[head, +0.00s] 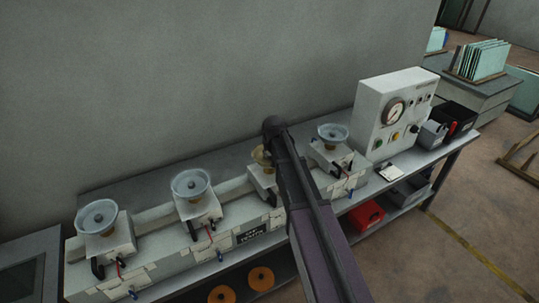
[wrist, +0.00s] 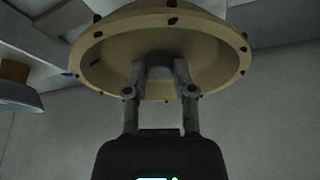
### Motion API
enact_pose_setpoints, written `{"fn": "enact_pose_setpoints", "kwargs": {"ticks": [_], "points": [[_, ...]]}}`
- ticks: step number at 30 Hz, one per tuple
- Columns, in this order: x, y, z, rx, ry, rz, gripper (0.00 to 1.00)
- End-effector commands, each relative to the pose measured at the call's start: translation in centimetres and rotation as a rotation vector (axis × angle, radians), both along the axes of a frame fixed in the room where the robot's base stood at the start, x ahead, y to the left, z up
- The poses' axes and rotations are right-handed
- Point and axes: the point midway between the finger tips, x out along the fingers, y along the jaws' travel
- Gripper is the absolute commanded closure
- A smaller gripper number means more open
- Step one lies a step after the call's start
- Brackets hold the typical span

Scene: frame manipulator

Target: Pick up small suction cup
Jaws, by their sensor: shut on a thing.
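A tan, bowl-shaped suction cup (wrist: 100,60) with small dark studs around its rim fills the upper part of the wrist view. My gripper (wrist: 160,72) is shut on its grey central stem, with one finger on each side. In the head view the tan cup (head: 259,156) shows partly behind my dark arm, over the third stand from the left. My gripper is hidden there by the arm. I cannot tell if the cup is clear of its stand.
Clear bluish suction cups stand at the left (head: 97,215), left of the middle (head: 190,183) and right of my arm (head: 332,131). A white gauge box (head: 392,108) and dark bins (head: 446,121) occupy the bench's right end. A wall (head: 200,80) rises behind.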

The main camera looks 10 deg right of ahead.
Motion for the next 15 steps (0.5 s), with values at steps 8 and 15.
{"fn": "enact_pose_setpoints", "kwargs": {"ticks": [8,15], "points": [[0.0,0.0,2.4,0.0,0.0,0.0,1.0],[0.0,0.0,5.0,0.0,0.0,0.0,1.0]]}}
